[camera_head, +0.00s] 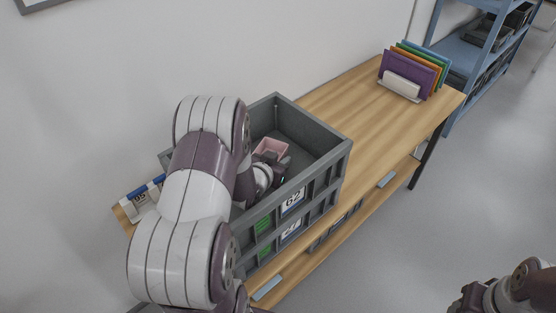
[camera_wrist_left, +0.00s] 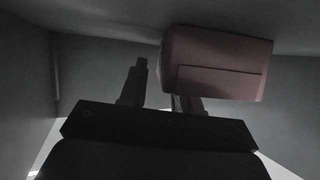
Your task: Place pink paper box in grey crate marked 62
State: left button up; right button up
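The grey crate marked 62 (camera_head: 325,158) stands on the wooden table, on top of another grey crate. The pink paper box (camera_head: 271,147) is inside it, partly hidden by my left gripper (camera_head: 279,166), which reaches down into the crate. In the left wrist view the pink box (camera_wrist_left: 215,65) sits against the crate's grey floor. The fingers of my left gripper (camera_wrist_left: 163,85) stand apart there. One finger is clear of the box on its left; the other is partly hidden by the box. My right gripper (camera_head: 478,300) is at the bottom right, its fingers unclear.
The lower crate (camera_head: 291,233) has a partly readable label. A rack of coloured folders (camera_head: 412,70) stands at the table's far end. Small labelled items (camera_head: 143,200) lie left of the crates. The wooden tabletop (camera_head: 350,100) between crate and folders is clear. Blue shelves stand beyond.

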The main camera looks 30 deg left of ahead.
pick_arm(q)
jog(key=v, duration=0.7)
jog(key=shift+s+r, duration=0.25)
dwell(1.1)
